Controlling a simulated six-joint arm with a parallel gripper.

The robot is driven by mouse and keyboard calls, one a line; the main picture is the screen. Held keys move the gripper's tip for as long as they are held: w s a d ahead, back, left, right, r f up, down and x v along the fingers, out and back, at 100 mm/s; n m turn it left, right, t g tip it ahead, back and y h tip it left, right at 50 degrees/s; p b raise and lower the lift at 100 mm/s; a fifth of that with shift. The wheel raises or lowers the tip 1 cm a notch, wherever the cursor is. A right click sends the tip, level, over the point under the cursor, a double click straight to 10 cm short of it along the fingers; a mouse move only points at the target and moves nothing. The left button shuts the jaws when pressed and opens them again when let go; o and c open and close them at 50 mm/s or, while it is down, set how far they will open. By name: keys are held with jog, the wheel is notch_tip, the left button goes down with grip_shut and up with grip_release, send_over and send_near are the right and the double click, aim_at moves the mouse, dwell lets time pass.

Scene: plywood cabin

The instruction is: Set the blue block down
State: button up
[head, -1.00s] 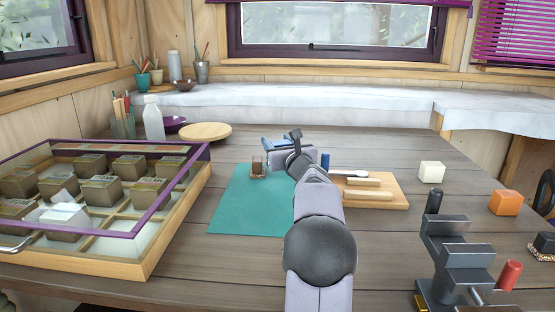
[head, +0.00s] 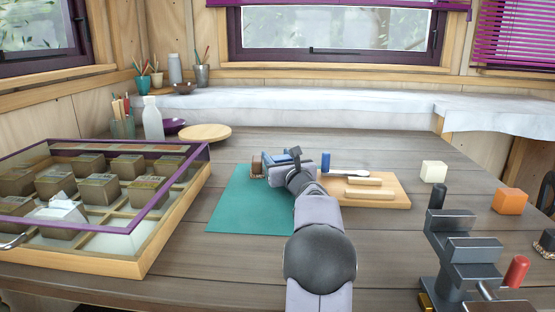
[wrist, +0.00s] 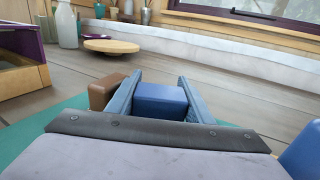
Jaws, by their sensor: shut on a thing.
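The blue block (wrist: 160,99) is between the two fingers of my gripper (wrist: 160,98) in the wrist view. My gripper is shut on it. In the head view my gripper (head: 283,157) is low over the far edge of the teal mat (head: 248,208); the block is hard to make out there. I cannot tell whether the block touches the mat. A brown block (head: 257,168) sits close by on the left, and it also shows just left of the fingers in the wrist view (wrist: 104,92).
A wooden board (head: 395,190) with tools lies right of the mat, with an upright blue piece (head: 325,161) at its edge. Right of it are a white block (head: 433,171), an orange block (head: 509,201) and a dark vise (head: 468,260). A glass-lidded case (head: 150,245) stands left.

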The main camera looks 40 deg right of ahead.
jog(key=shift+f, duration=0.4)
jog(key=shift+f+b, duration=0.45)
jog(key=shift+f, duration=0.05)
jog(key=o, duration=0.8)
jog(key=shift+c, duration=0.2)
jog(key=shift+r+p, duration=0.75)
jog(key=shift+p, duration=0.35)
jog(key=b+v, duration=0.1)
jog(key=v, duration=1.1)
jog(key=shift+r, duration=0.15)
